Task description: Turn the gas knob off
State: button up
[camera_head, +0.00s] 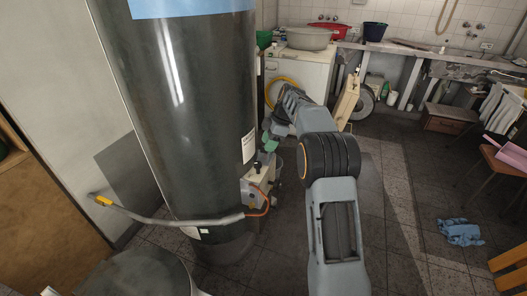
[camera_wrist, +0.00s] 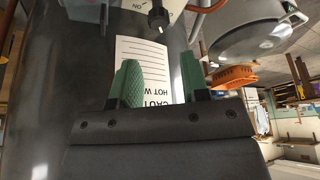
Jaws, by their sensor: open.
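The gas knob (camera_head: 257,166) is a small black knob on the pale control box (camera_head: 260,182) low on the dark water heater (camera_head: 205,110). In the wrist view the black knob (camera_wrist: 158,18) shows at the top edge, beside part of an "ON" marking. My gripper (camera_head: 268,142) is just above and right of the knob in the head view. In the wrist view my gripper (camera_wrist: 161,70) has its two green fingers apart with nothing between them, short of the knob. The fingers are in front of a white caution label (camera_wrist: 145,52) on the heater.
A grey pipe with a yellow end (camera_head: 103,200) runs across the heater's lower front. A white washing machine (camera_head: 300,72) stands behind my arm. A blue cloth (camera_head: 460,232) lies on the floor at right, and a stool with a pink dustpan (camera_head: 511,156) stands there.

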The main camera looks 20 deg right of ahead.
jog(key=shift+p+v, duration=0.45)
jog(key=shift+v, duration=1.7)
jog(key=shift+o, duration=0.3)
